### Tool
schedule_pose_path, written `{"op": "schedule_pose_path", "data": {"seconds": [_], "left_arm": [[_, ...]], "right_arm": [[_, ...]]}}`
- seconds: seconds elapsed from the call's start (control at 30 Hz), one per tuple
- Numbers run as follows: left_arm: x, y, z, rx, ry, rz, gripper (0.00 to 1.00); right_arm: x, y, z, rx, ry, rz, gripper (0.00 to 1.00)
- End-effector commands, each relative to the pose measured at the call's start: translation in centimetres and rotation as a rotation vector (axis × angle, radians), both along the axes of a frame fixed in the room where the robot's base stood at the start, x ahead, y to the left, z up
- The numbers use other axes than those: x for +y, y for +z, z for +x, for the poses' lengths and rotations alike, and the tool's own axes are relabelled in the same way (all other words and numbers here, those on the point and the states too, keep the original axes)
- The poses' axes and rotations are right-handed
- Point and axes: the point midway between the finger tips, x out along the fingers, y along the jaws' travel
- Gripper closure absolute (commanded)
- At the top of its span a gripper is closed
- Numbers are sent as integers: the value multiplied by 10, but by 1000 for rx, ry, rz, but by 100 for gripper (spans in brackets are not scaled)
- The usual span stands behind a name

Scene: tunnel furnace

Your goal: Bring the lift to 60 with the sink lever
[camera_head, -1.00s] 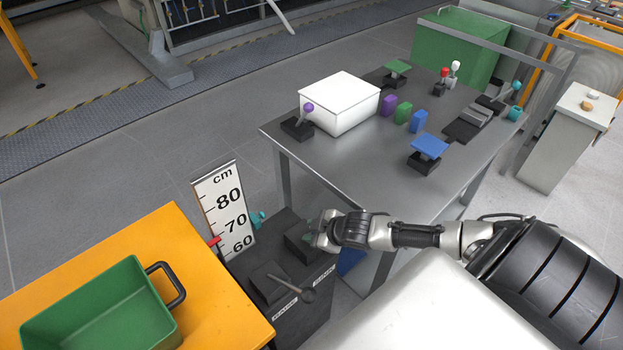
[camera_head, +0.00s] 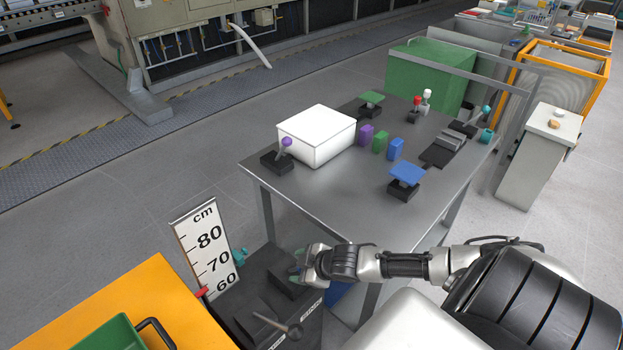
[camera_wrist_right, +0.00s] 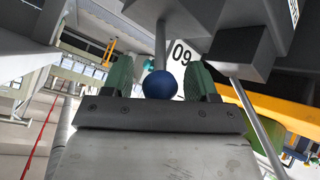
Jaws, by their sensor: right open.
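My right gripper (camera_head: 303,264) is over the far part of a dark control box (camera_head: 255,335) with two labels, one reading SINK (camera_head: 308,305). In the right wrist view its green fingers are apart, with a blue ball knob (camera_wrist_right: 160,85) on a rod between them and gaps on both sides. In the head view the gripper hides that knob. A second lever with a grey ball (camera_head: 294,331) lies nearer. A white cm scale (camera_head: 207,240) stands behind the box. A red pointer (camera_head: 202,292) on the orange lift table (camera_head: 150,290) sits close to 60. My left gripper is out of view.
A grey metal table (camera_head: 345,190) stands behind my right arm, with a white box (camera_head: 316,135), coloured blocks and several levers on it. A green bin (camera_head: 110,335) stands on the orange table.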

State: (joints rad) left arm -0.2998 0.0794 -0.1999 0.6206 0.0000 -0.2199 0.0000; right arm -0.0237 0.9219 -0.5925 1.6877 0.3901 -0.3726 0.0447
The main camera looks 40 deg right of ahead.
Motion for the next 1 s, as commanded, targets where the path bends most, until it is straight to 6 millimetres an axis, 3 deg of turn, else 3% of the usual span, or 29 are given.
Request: {"op": "schedule_pose_path", "data": {"seconds": [0.3,0.5,1.0], "left_arm": [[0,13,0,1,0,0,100],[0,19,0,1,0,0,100],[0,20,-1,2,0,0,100]], "right_arm": [[-13,41,-46,6,1,-3,42],[-19,59,-64,5,1,-2,42],[-21,66,-71,2,1,-1,42]]}}
